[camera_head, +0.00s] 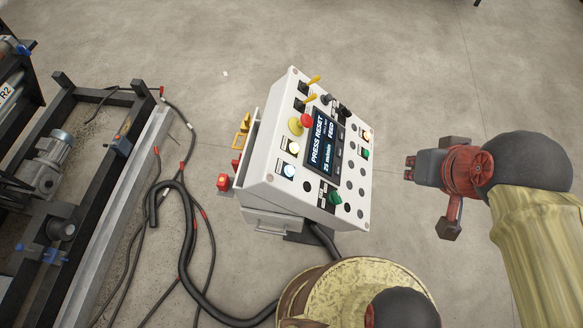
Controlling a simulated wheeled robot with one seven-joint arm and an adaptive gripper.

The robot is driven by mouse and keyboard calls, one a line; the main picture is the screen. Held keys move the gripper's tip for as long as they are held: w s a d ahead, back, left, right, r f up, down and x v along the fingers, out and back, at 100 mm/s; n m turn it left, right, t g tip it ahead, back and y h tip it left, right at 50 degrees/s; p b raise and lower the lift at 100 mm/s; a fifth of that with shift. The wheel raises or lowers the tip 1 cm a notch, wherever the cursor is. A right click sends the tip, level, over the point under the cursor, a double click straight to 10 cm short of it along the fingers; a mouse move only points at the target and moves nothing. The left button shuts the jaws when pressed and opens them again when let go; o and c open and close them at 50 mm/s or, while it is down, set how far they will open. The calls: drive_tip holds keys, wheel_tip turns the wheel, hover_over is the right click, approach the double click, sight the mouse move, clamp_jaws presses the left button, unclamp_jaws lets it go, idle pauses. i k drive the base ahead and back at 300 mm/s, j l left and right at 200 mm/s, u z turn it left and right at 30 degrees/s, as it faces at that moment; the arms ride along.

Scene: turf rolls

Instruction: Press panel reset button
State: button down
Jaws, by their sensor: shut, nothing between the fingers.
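A white control panel (262,172) stands tilted in the middle of the view. Its dark screen (322,143) reads "PRESS RESET" among other lines. Left of the screen are a blue-white lit button (289,171), a pale lit button (293,147) and a red mushroom button (307,120) on yellow. A green button (333,197) sits below the screen, another green one (365,153) at the right. Button labels are too small to read, so I cannot tell which is reset. My gripper (409,168) is shut and empty, right of the panel and apart from it, pointing left.
A red-ended box (223,182) and yellow handle (242,130) stick out at the panel's left side. Black cables (185,240) run over the floor at lower left. A metal machine frame (110,190) with a motor stands at left. The floor behind the panel is clear.

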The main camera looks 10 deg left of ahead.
sight(290, 170)
drive_tip(key=k+j+u, duration=0.1)
drive_tip(key=k+u, duration=0.15)
drive_tip(key=k, duration=0.25)
drive_tip(key=k+j+u, duration=0.3)
drive_tip(key=k, duration=0.25)
drive_tip(key=l, duration=0.1)
